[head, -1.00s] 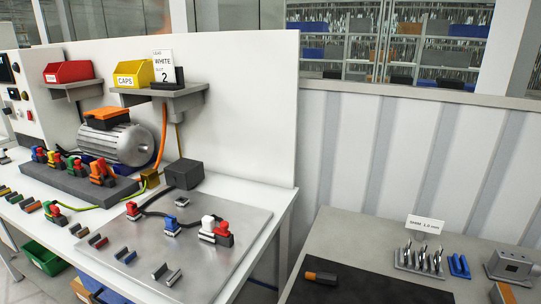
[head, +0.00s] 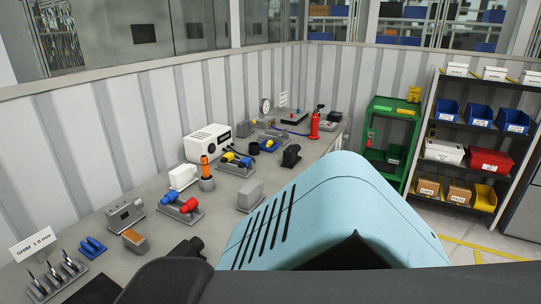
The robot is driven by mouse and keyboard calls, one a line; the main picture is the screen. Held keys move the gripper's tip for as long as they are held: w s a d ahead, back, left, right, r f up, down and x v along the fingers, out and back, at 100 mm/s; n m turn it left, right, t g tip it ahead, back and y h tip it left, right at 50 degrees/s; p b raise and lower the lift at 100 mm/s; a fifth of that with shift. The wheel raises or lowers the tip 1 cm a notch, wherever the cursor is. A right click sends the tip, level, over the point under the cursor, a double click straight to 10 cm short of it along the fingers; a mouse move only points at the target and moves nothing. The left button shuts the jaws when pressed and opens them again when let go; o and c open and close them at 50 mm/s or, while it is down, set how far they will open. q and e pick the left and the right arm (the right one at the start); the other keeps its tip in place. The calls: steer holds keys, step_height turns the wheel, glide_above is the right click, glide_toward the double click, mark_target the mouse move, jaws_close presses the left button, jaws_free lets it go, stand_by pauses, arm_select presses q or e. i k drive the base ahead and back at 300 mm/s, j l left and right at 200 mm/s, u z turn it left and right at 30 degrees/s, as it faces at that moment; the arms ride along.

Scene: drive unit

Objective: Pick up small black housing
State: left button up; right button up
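A small black housing (head: 291,156) stands on the grey bench, right of the middle, near the bench's front edge in the head view. A second dark, blocky shape (head: 188,249) shows low in the picture, just above my dark arm link; its lower part is hidden and I cannot tell what it is. Neither of my gripper's fingertips can be made out. A large light-blue and black part of my own body fills the bottom middle and hides the bench's front there.
The grey bench (head: 150,187) holds a white unit (head: 207,143), a grey block (head: 250,195), a red-and-blue fixture (head: 181,204) and a red bottle (head: 314,124). A green cabinet (head: 391,130) and a shelf rack with bins (head: 470,150) stand at right.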

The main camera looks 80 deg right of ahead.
mark_target(291, 157)
steer(key=z, duration=2.75)
steer(key=i+l+u, duration=0.15)
steer(key=u, duration=0.8)
steer(key=i+l+u, duration=0.1)
steer(key=l+u, duration=0.25)
steer(key=i+l+u, duration=0.1)
steer(key=l+u, duration=0.25)
steer(key=l, duration=0.15)
steer(key=l+u, duration=0.3)
steer(key=l, duration=2.35)
steer(key=u, duration=0.05)
